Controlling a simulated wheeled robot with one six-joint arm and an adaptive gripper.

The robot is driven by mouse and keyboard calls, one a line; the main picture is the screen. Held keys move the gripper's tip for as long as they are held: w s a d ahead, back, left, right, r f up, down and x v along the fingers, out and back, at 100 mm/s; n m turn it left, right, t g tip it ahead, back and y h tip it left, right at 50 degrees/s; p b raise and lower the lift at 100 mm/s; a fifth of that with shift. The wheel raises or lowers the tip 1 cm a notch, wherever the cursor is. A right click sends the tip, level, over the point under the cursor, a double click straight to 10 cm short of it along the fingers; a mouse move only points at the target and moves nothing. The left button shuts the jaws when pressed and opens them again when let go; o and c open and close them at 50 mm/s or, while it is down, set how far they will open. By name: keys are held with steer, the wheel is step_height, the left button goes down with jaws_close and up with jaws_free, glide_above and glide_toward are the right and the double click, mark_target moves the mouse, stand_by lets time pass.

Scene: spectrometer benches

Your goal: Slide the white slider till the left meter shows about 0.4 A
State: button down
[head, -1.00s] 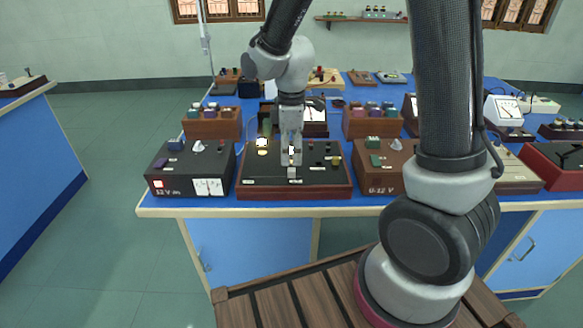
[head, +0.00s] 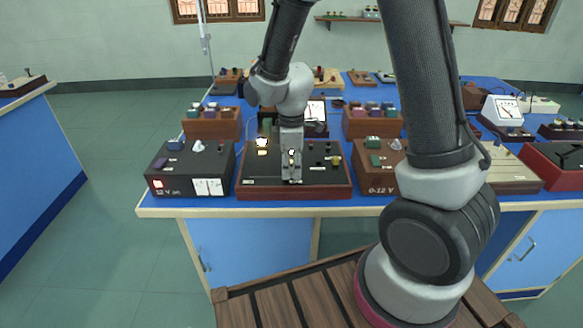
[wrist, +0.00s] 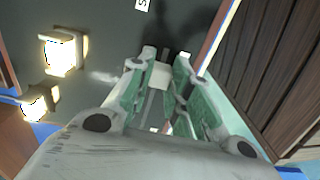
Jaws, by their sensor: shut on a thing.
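The white slider (wrist: 158,76) shows in the wrist view as a pale block on a rail. My gripper (wrist: 165,60) is shut on it, with one green-padded finger on each side. In the head view my gripper (head: 292,178) points down at the near part of the dark-topped board (head: 322,178), and hides the slider. A white meter face (head: 316,110) stands behind the board, right of my wrist. My arm hides the place to its left, where another meter may stand. I cannot read any needle or value, nor tell for certain which is the left meter.
A lit lamp (head: 262,142) glows on the board, left of my gripper. A 12 V supply box (head: 165,182) stands close on the left and a 0-12 V box (head: 372,180) on the right. The bench's front edge (head: 260,211) is just nearer than the board.

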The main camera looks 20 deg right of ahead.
steer(key=shift+w+a, duration=0.1)
steer(key=shift+a, duration=0.15)
steer(key=c, duration=1.3)
jaws_free()
step_height(320, 180, up, 12)
